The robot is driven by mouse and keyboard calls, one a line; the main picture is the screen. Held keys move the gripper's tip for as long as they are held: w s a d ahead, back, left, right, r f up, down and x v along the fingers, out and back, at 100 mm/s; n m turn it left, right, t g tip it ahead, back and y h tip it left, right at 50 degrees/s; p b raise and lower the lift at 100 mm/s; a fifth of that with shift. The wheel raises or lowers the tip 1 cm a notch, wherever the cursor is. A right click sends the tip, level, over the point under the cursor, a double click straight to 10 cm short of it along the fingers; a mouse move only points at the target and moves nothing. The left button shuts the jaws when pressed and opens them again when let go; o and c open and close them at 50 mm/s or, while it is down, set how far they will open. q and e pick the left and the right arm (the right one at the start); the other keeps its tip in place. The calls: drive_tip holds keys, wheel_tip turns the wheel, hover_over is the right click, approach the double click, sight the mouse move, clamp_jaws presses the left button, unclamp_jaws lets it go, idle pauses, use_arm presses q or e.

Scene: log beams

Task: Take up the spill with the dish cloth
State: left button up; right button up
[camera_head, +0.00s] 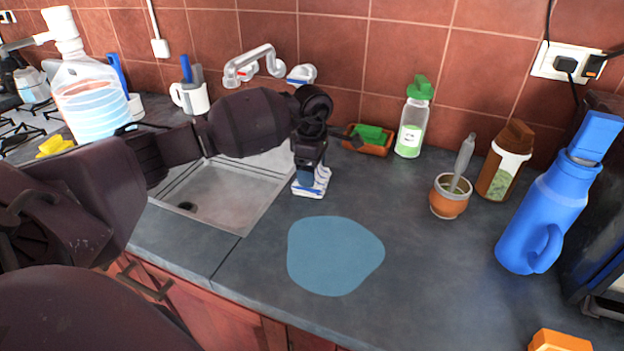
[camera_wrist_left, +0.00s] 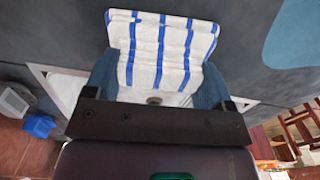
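A flat blue spill (camera_head: 335,255) lies on the dark counter in the head view, right of the sink and nearer the front edge. Part of it shows at the upper right of the left wrist view (camera_wrist_left: 295,35). The dish cloth (camera_head: 316,188) is white with blue stripes and folded. It is at the end of my left gripper (camera_head: 308,176), just beyond the spill's far edge. In the left wrist view the cloth (camera_wrist_left: 160,48) fills the gap between both blue fingers, which appear to press its sides. I cannot tell whether it touches the counter. My right gripper is not in view.
The sink (camera_head: 215,195) is left of the cloth. A soap tray (camera_head: 382,149), green-topped bottle (camera_head: 411,125), gourd cup (camera_head: 449,197), brown jar (camera_head: 503,165) and blue flask (camera_head: 545,215) stand behind and right. The counter around the spill is clear.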

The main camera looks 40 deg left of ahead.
use_arm(q)
drive_tip(key=c, duration=0.4)
drive_tip(key=shift+o, duration=0.2)
drive_tip(key=shift+r, duration=0.1)
wheel_tip(320, 180, up, 20)
drive_tip(key=p, duration=0.1)
